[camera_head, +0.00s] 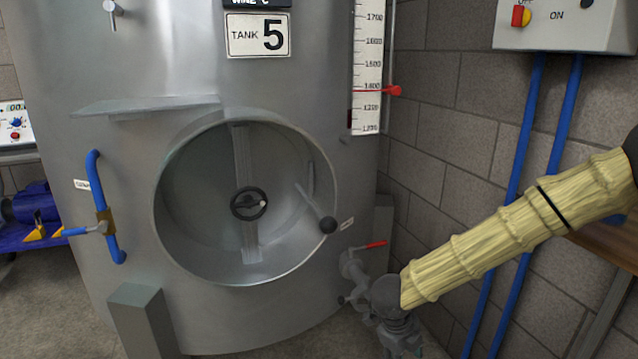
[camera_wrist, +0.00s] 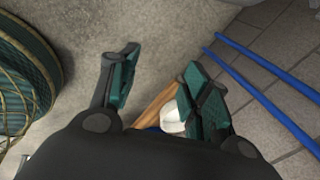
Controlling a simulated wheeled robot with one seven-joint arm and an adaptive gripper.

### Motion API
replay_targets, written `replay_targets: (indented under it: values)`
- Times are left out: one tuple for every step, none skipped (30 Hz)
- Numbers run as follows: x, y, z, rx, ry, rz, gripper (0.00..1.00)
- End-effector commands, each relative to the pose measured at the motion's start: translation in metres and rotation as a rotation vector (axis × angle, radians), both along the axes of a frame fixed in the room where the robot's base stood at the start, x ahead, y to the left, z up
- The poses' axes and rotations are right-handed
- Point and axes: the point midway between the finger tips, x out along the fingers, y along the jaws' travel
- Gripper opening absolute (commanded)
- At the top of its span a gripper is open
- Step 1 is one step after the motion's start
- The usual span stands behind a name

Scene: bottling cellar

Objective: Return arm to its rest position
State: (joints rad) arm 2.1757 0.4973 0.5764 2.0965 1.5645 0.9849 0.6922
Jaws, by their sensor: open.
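My arm, in a pale yellow ribbed sleeve, reaches in from the right in the head view and ends low, in front of the red-handled valve area. My gripper (camera_wrist: 160,66) shows in the wrist view with its two teal-padded fingers wide apart and nothing held between them.
The steel tank (camera_head: 320,240) with a round hatch (camera_head: 205,215) fills the centre. A red-handled valve (camera_head: 352,265) stands beside my wrist. Blue pipes (camera_head: 520,170) run down the block wall. A wooden-topped surface (camera_head: 605,245) lies under my arm. A white object (camera_wrist: 173,120) shows near one finger.

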Motion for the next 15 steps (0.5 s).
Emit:
replay_targets:
  values:
    - [-0.005, -0.003, -0.013, -0.023, 0.006, 0.056, 0.48]
    - [-0.008, -0.004, -0.019, -0.035, 0.008, 0.09, 0.48]
    - [-0.012, -0.007, -0.03, -0.055, 0.013, 0.145, 0.48]
    - [-0.016, -0.008, -0.038, -0.07, 0.016, 0.192, 0.48]
    - [-0.02, -0.01, -0.047, -0.087, 0.022, 0.244, 0.48]
    - [-0.026, -0.013, -0.061, -0.109, 0.03, 0.318, 0.48]
    - [-0.031, -0.014, -0.07, -0.126, 0.037, 0.382, 0.48]
    - [-0.037, -0.016, -0.081, -0.143, 0.046, 0.446, 0.48]
    - [-0.045, -0.018, -0.094, -0.164, 0.057, 0.533, 0.48]
    - [-0.052, -0.019, -0.103, -0.177, 0.068, 0.601, 0.48]
    - [-0.059, -0.02, -0.113, -0.188, 0.079, 0.666, 0.48]
    - [-0.068, -0.021, -0.125, -0.204, 0.093, 0.755, 0.48]
    - [-0.076, -0.022, -0.133, -0.213, 0.105, 0.824, 0.48]
    - [-0.084, -0.022, -0.142, -0.221, 0.117, 0.891, 0.48]
    - [-0.095, -0.022, -0.153, -0.229, 0.133, 0.98, 0.48]
